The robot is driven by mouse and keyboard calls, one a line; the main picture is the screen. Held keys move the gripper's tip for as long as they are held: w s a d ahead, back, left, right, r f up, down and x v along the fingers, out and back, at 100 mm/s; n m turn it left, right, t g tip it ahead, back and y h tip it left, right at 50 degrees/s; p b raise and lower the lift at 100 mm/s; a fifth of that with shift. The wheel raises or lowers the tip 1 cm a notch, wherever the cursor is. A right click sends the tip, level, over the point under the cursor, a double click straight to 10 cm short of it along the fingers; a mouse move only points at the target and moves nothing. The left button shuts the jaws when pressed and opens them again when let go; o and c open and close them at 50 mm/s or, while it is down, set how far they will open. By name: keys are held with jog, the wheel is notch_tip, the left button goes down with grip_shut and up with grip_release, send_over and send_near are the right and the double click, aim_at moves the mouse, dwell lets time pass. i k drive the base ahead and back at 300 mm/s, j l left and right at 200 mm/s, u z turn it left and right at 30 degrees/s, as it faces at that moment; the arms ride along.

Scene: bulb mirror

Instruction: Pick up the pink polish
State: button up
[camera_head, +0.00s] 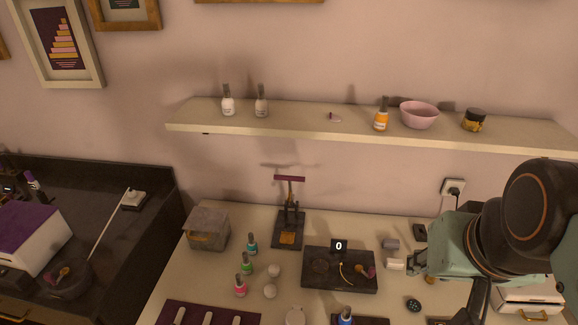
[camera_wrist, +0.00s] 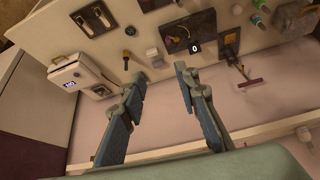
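The pink polish (camera_head: 240,286) is a small bottle with a dark cap, standing upright on the table left of centre in the head view. A green polish (camera_head: 246,264) and a teal polish (camera_head: 251,244) stand just behind it. My gripper (camera_head: 414,266) is at the right side of the table, well to the right of the pink polish. In the wrist view my gripper (camera_wrist: 158,78) has its two fingers apart with nothing between them. The teal polish also shows at the upper right there (camera_wrist: 257,20); I cannot make out the pink one in that view.
A grey box (camera_head: 207,229) and a small press (camera_head: 289,229) stand behind. A wall shelf (camera_head: 300,118) overhangs the table's back.

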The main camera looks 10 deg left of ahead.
aim_at(241, 291)
jog(key=u, duration=1.25)
jog(key=k+j, duration=0.1)
jog(key=j, duration=0.25)
jog(key=i+j+z, duration=0.4)
jog(key=j+z, duration=0.15)
jog(key=j, duration=0.2)
jog(key=k, duration=0.4)
jog(key=i+u, duration=0.1)
jog(key=u, duration=0.15)
jog(key=i+j+z, duration=0.1)
jog(key=j, duration=0.25)
jog(key=i+j+z, duration=0.15)
jog(key=i+j, duration=0.15)
